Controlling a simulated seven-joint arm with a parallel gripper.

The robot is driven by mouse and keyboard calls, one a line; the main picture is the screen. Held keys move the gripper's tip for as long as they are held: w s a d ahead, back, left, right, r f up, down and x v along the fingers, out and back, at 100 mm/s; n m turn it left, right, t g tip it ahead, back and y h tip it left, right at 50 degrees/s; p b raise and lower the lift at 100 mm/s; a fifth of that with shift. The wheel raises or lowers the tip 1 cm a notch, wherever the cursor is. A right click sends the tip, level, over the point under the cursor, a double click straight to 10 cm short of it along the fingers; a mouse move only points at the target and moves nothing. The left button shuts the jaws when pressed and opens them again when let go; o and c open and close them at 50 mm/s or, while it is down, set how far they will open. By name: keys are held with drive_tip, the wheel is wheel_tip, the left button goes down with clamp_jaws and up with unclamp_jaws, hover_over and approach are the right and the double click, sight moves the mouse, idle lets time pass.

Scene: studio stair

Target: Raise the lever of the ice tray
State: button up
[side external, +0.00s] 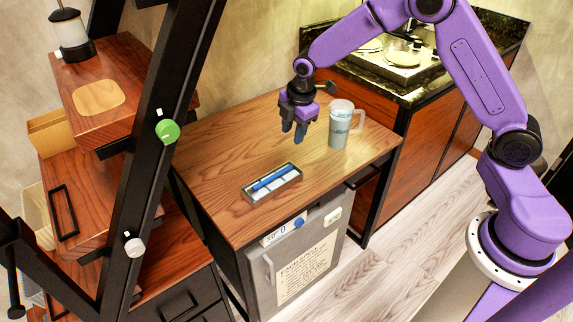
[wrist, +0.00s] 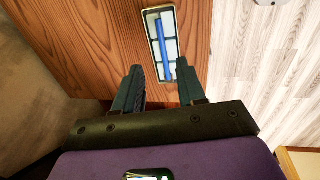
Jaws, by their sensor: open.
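The ice tray (side external: 272,184) is a small grey rectangular tray with pale cells, lying on the wooden tabletop near its front edge. Its blue lever (side external: 271,178) lies lengthwise along the top and looks flat. In the wrist view the tray (wrist: 154,47) is at the top centre, with the blue lever (wrist: 161,45) along it. My gripper (side external: 294,133) hangs above the table, behind and to the right of the tray, fingers pointing down. It is open and empty. In the wrist view its two fingers (wrist: 164,78) are spread apart, and neither appears to touch the tray.
A black slanted post (side external: 159,150) with knobs is at the left. A grey cabinet (side external: 297,261) with a notice sits under the table. The tabletop (side external: 217,160) left of my gripper is clear.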

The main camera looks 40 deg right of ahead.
sight(286, 169)
drive_tip(key=w+f, duration=0.1)
drive_tip(key=f, duration=0.3)
drive_tip(key=w+f, duration=0.1)
drive_tip(key=f, duration=0.4)
drive_tip(key=w+f, duration=0.1)
drive_tip(key=f, duration=0.4)
drive_tip(key=shift+a+f, duration=0.1)
drive_tip(key=shift+f, duration=0.15)
drive_tip(key=shift+s, duration=0.1)
clamp_jaws()
